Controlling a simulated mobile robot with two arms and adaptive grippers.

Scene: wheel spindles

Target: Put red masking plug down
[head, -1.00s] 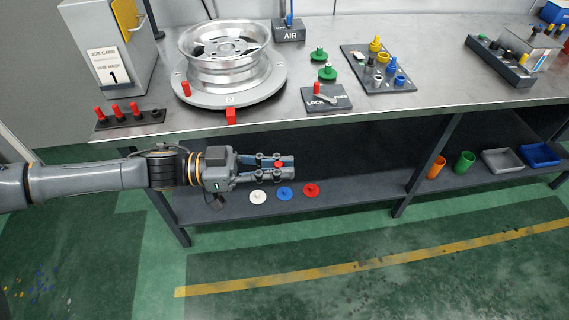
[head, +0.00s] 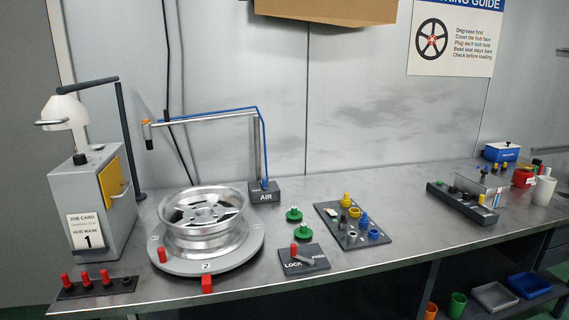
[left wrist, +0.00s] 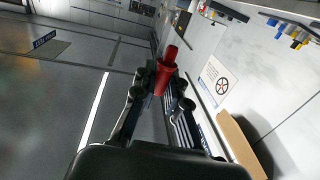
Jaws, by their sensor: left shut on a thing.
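In the left wrist view my left gripper (left wrist: 158,100) is shut on a red masking plug (left wrist: 165,72), whose rounded end sticks out beyond the fingers. The grippers do not show in the head view. At the bench's left front, a dark rack (head: 67,293) holds three red plugs (head: 86,279) and has one dark, uncovered position (head: 127,281) at its right end. A silver wheel (head: 204,220) lies on a grey turntable (head: 245,252). A red peg (head: 161,254) stands on the turntable's left side, and a red block (head: 207,284) is at its front.
A grey job-card box (head: 92,210) stands behind the rack. A lock panel (head: 303,261), two green knobbed parts (head: 303,232) and a tray of coloured plugs (head: 326,215) are to the right. The bench (head: 405,250) is clear between that tray and the right-hand rack (head: 462,205).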

